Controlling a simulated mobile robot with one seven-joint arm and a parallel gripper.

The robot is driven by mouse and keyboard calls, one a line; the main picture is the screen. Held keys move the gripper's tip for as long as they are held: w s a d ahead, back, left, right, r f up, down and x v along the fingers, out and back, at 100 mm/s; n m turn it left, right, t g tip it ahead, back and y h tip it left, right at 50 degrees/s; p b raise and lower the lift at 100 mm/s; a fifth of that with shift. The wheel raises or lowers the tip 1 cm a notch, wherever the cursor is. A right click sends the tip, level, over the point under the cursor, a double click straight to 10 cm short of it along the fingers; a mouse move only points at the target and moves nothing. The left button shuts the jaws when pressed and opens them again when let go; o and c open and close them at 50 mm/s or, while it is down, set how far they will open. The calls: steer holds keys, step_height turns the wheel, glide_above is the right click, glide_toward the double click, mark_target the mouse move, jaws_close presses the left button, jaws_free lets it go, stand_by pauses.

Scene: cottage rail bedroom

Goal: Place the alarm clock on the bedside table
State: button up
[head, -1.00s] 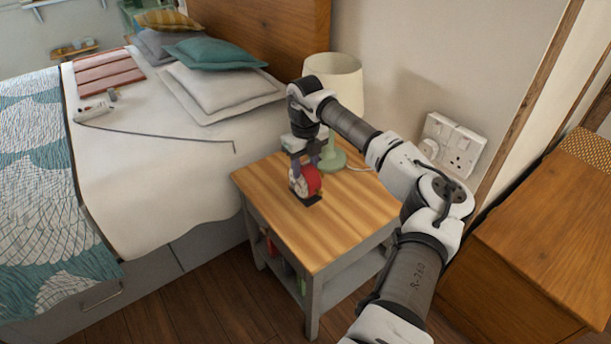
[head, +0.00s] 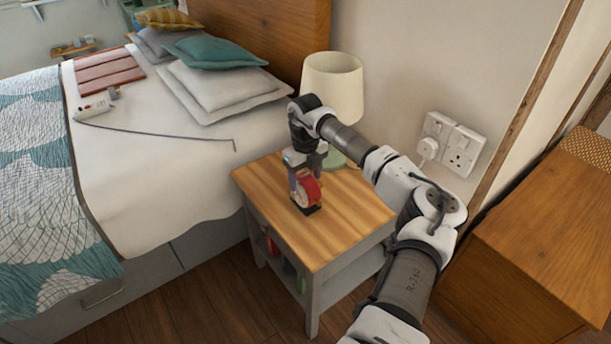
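The red alarm clock (head: 309,191) with a pale face is upright at the bedside table, over the left-middle part of its top. A dark patch, its foot or shadow, lies at its underside. The bedside table (head: 345,222) has a striped wooden top and a grey frame. My gripper (head: 305,180) points down over the clock, with its fingers around the clock's upper part, and looks shut on it. I cannot tell for sure whether the clock's underside touches the table top.
A lamp (head: 333,88) with a cream shade and green base stands at the table's back, close behind my gripper. A wooden cabinet (head: 540,240) is on the right. The table's front is clear.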

step_height(320, 180, up, 12)
steer(key=b, duration=0.1)
steer(key=shift+r, duration=0.2)
stand_by(0.3)
